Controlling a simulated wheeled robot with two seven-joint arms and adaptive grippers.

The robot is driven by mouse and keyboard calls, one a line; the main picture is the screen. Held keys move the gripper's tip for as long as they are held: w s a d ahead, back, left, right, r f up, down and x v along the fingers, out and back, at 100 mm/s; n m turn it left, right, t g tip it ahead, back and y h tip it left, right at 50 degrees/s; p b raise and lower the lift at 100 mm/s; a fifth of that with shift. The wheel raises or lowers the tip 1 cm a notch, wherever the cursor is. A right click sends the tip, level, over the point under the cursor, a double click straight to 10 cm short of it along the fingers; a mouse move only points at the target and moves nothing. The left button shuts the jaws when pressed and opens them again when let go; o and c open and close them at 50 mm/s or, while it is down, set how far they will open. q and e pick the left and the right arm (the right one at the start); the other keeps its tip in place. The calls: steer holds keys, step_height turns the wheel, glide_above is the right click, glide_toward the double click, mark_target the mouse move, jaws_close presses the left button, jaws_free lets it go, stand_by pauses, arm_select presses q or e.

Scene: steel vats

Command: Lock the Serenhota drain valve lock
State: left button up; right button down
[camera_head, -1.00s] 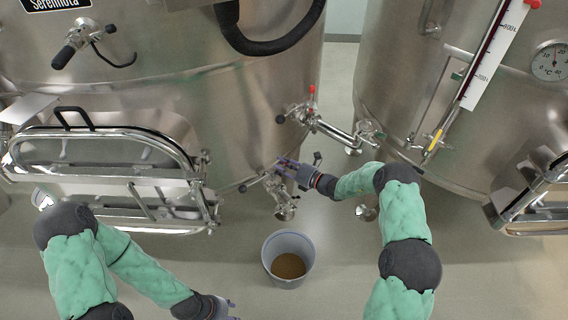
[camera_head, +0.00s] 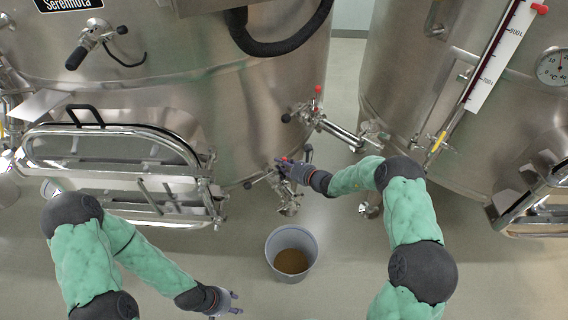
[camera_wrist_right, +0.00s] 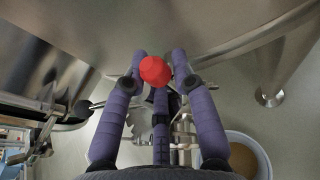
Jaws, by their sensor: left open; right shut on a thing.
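The Serenhota vat (camera_head: 180,110), with its name plate at the top, fills the left of the head view. Its drain valve (camera_head: 288,205) sticks out low on the right of the vat, above a bucket. My right gripper (camera_head: 284,166) is at this valve, a bit of red showing at its fingers. In the right wrist view, the fingers (camera_wrist_right: 157,68) are shut on a faceted red knob (camera_wrist_right: 155,70), taken to be the drain valve lock. The fingers partly hide the valve's metal parts behind it. My left gripper (camera_head: 230,300) is open and empty, low over the floor.
A grey bucket (camera_head: 271,250) with brown contents stands on the floor below the valve. A second valve with a red tip (camera_head: 318,90) sits higher on the vat. An open hatch frame (camera_head: 110,130) is at left; another vat (camera_head: 400,90) stands at right.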

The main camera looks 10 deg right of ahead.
steer(key=shift+s+a+f, duration=0.1)
stand_by(0.4)
steer(key=c, duration=1)
jaws_free()
steer(key=v, duration=1.2)
steer(key=shift+a, duration=0.1)
steer(key=shift+s, duration=0.1)
